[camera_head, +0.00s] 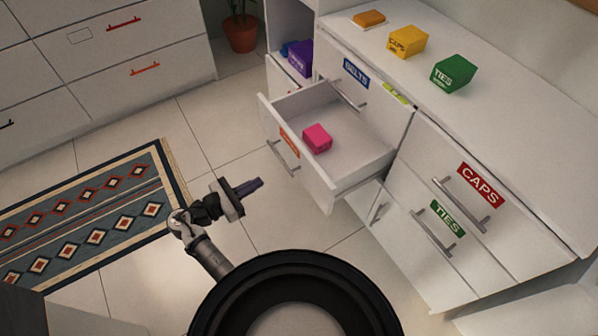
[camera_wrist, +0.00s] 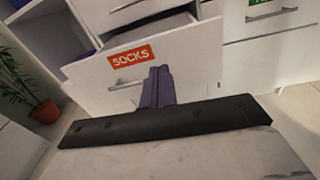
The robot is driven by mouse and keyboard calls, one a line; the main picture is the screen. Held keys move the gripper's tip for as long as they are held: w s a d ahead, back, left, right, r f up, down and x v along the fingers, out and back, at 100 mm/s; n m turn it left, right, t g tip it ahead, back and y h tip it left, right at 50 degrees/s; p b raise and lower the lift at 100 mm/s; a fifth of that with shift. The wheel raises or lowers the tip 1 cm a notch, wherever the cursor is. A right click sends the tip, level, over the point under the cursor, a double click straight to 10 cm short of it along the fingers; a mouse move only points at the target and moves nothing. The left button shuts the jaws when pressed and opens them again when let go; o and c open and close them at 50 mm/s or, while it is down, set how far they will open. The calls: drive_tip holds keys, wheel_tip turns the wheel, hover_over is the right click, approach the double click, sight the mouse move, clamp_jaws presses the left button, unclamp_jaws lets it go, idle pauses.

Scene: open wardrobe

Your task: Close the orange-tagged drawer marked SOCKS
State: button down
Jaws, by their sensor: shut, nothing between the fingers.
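The SOCKS drawer (camera_head: 307,172) is pulled out from the white cabinet, with a pink box (camera_head: 317,138) inside it. Its front carries an orange tag and a bar handle; the tag reads SOCKS in the wrist view (camera_wrist: 131,57). My gripper (camera_head: 257,184) is shut and empty. It is in front of the drawer, to the left of its front panel in the head view, with a visible gap. In the wrist view the closed fingers (camera_wrist: 158,85) overlap the drawer front just right of and below the tag.
The BELTS drawer (camera_head: 341,84), CAPS drawer (camera_head: 466,190) and TIES drawer (camera_head: 433,235) look shut. Yellow (camera_head: 407,41) and green (camera_head: 453,73) boxes stand on the cabinet top. A potted plant (camera_head: 240,33) stands behind. A patterned rug (camera_head: 95,215) lies left; the floor between is clear.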

drive_tip(key=s+h, duration=0.1)
drive_tip(key=p, duration=0.2)
approach(310, 164)
drive_tip(key=shift+g, duration=0.4)
drive_tip(key=x, duration=0.7)
drive_tip(key=shift+w+a+r, duration=0.1)
drive_tip(key=shift+a, duration=0.05)
drive_tip(key=shift+w+d, duration=0.15)
drive_tip(key=shift+d, duration=0.1)
drive_tip(key=x, duration=2.3)
drive_tip(key=shift+r+b, duration=0.35)
